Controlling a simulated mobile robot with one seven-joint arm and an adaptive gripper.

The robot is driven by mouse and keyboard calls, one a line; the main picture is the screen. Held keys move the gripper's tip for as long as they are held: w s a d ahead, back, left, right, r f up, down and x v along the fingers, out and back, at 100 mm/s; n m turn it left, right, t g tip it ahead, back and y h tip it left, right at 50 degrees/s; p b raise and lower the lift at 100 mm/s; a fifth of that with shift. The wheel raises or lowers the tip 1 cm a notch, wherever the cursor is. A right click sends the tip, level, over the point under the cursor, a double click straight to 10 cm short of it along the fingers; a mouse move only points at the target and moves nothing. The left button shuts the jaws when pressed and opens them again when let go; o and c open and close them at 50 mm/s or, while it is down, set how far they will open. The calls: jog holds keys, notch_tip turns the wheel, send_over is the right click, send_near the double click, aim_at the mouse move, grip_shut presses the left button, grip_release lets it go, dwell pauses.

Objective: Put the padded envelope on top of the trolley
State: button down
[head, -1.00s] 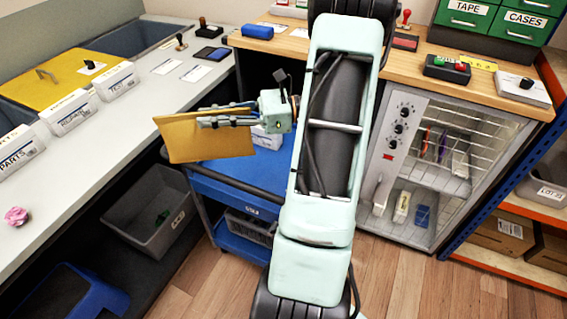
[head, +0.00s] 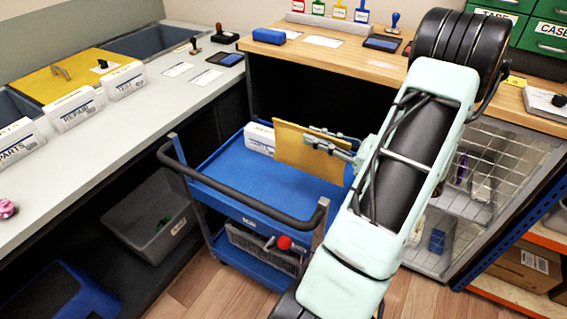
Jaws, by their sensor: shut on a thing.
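The padded envelope (head: 305,151) is a flat golden-yellow rectangle, held upright on edge in the head view. My gripper (head: 325,140) is shut on its right upper part. The trolley (head: 240,185) is blue with a dark push handle. The envelope appears over the right back part of its top tray; I cannot tell how far above the tray it is, or whether they touch. A white box (head: 261,138) stands at the back of the trolley top, left of the envelope and partly hidden by it.
Much of the trolley top's front and left is bare. A grey counter (head: 160,112) with labelled white bins (head: 73,108) runs along the left. A wooden bench (head: 350,62) is behind. A grey crate (head: 155,222) sits below the counter.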

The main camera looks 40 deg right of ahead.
aim_at(283, 156)
jog(key=w, duration=0.1)
jog(key=w+a+f, duration=0.1)
jog(key=w, duration=0.1)
jog(key=w+f+b, duration=0.1)
jog(key=shift+w+a+f, duration=0.15)
jog(key=shift+w+a, duration=0.05)
jog(key=shift+a, duration=0.15)
jog(key=w+f+b, duration=0.1)
jog(key=w+f, duration=0.1)
jog(key=w+a+f, duration=0.1)
jog(key=w+f, duration=0.1)
jog(key=f, duration=0.1)
jog(key=shift+w+a+f+b, duration=0.15)
jog(key=shift+w+a+b, duration=0.1)
jog(key=shift+b, duration=0.1)
jog(key=shift+w+f+b, duration=0.2)
jog(key=shift+f+b, duration=0.3)
jog(key=shift+f, duration=1.2)
jog(key=shift+f, duration=0.15)
jog(key=c, duration=1.9)
grip_release()
